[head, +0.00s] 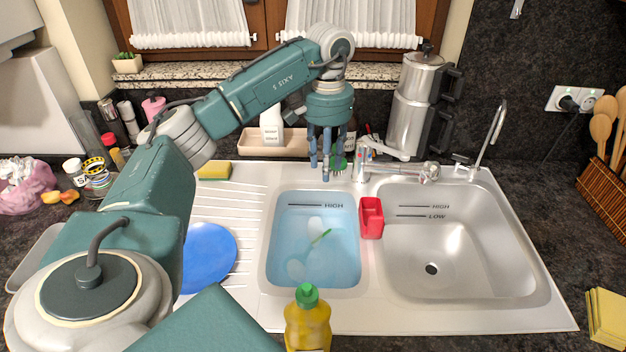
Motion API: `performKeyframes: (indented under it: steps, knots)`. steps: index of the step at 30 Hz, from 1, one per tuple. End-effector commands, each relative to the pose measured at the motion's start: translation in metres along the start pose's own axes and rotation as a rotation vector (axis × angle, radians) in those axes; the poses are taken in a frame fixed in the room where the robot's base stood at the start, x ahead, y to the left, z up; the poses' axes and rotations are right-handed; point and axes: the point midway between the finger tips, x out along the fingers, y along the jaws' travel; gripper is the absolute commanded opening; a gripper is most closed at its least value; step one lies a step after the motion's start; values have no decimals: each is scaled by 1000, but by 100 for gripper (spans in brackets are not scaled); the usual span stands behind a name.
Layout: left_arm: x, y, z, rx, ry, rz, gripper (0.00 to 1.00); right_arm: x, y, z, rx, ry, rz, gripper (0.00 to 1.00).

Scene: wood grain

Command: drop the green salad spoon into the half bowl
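My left gripper (326,168) points down with several blue-grey fingers, behind the back edge of the water-filled left basin (271,240). A dark green thing (339,162) shows at its fingers, partly covered by them. I cannot tell whether it is the salad spoon, or whether it is held or stands behind. A thin bright green piece (321,237) lies in the water among pale whitish shapes. The right basin (490,250) is empty, with a drain. Which one is the half bowl is not clear. My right gripper is not in view.
A faucet (395,171) stands behind the basins, right of the gripper. A red holder (371,218) sits on the divider. A yellow bottle with a green cap (307,325) is in front, a blue plate (208,258) on the drainboard. A steel pot (418,105) stands behind.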

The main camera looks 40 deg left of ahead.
Motion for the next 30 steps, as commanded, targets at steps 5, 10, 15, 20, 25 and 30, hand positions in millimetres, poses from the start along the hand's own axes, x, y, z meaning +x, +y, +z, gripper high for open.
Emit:
performKeyframes:
  steps: [5, 10, 15, 20, 25, 30]
  knots:
    - [-37, 0, -1, 0, 4, 0, 38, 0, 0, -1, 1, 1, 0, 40]
    - [-55, 0, 0, 0, 1, -1, 38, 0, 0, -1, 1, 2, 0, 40]
    - [-60, 0, 0, 0, 0, 0, 38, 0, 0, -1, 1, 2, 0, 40]
    - [-60, 0, 0, 0, -1, 0, 38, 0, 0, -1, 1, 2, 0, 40]
    - [-60, 0, 0, 0, -1, 0, 38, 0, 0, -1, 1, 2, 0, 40]
    - [-66, 0, 0, 0, 0, 0, 38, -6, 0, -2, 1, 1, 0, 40]
